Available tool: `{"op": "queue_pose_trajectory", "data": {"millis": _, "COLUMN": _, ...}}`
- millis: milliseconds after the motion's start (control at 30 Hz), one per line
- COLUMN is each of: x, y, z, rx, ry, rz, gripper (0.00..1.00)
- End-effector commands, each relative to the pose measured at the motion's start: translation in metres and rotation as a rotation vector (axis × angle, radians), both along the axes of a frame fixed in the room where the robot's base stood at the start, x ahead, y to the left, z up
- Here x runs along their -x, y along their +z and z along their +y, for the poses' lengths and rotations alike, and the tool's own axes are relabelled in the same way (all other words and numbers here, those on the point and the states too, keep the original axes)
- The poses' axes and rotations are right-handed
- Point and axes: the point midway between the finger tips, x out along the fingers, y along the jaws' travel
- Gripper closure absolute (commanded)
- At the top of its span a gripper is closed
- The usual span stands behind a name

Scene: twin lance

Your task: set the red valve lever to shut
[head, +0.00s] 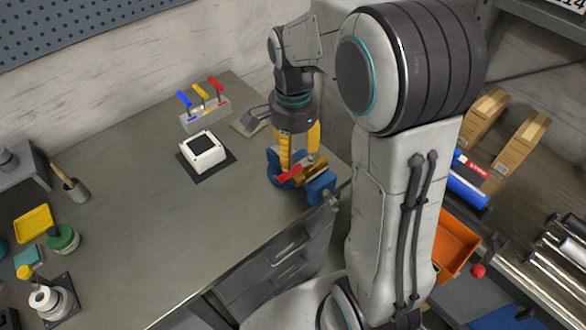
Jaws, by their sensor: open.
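The red valve lever (289,174) is on a brass valve (315,170) at the right end of the grey workbench. The valve sits in a blue vise (320,188) near the bench edge. The lever points toward the lower left in the head view. My gripper (298,158) has yellow fingers, points down and is open above the valve. One finger is just behind the lever in the picture, and the other is by the far side of the valve. I cannot tell whether either finger touches the lever. Part of the valve is hidden behind the fingers.
A block with blue, yellow and red levers (205,112) stands toward the wall. A white box (203,152) on a dark mat is left of the vise. Small items (62,238) stand at far left. The bench middle is clear. An orange bin (457,242) is at right.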

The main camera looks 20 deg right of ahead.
Motion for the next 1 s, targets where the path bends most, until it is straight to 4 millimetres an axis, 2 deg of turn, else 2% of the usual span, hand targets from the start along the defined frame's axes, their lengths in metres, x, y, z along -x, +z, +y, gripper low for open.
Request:
{"op": "queue_pose_trajectory", "data": {"millis": 600, "x": 0.0, "y": -0.064, "z": 0.0, "rx": 0.0, "ry": -0.021, "rz": 0.003, "gripper": 0.44}}
{"op": "queue_pose_trajectory", "data": {"millis": 1000, "x": 0.0, "y": -0.073, "z": 0.0, "rx": 0.0, "ry": -0.021, "rz": 0.001, "gripper": 0.44}}
